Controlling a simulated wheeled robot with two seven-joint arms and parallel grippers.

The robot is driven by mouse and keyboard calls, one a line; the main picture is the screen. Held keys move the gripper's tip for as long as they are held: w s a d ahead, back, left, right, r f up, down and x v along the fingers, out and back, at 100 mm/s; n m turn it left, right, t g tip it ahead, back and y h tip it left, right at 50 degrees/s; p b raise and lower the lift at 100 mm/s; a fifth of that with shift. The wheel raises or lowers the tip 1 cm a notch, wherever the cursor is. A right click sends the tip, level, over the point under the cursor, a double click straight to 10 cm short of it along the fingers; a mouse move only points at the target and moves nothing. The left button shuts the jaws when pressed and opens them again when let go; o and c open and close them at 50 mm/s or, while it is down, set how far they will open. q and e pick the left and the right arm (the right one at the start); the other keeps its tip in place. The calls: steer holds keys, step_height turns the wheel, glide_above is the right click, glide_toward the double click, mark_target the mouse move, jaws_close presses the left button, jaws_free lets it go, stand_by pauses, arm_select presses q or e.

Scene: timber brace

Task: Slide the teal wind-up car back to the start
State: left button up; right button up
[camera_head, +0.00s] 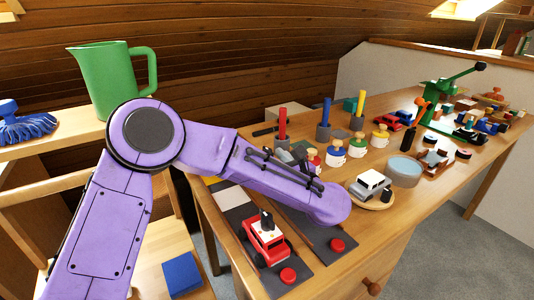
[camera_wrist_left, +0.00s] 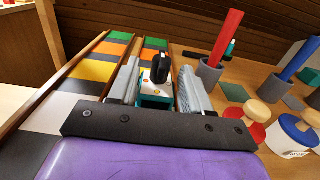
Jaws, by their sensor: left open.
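The teal wind-up car (camera_wrist_left: 156,96) is in the left wrist view, with a white top and a black wind-up key standing on it. It sits on the lane with coloured bands. My left gripper (camera_wrist_left: 158,84) is open, with one grey finger on each side of the car; I cannot tell whether either touches it. In the head view my purple left arm covers part of the track board, and I cannot make out the teal car there. My right gripper is not in view.
A red wind-up car (camera_head: 265,240) stands on the neighbouring lane, near red buttons (camera_head: 288,275). Brown rails (camera_wrist_left: 75,68) edge the lanes. Pegs in grey cups (camera_wrist_left: 209,72), little figures (camera_head: 336,154) and a silver car (camera_head: 370,184) stand right of the track.

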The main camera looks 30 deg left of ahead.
arm_select(q)
steer(key=shift+x, duration=1.8)
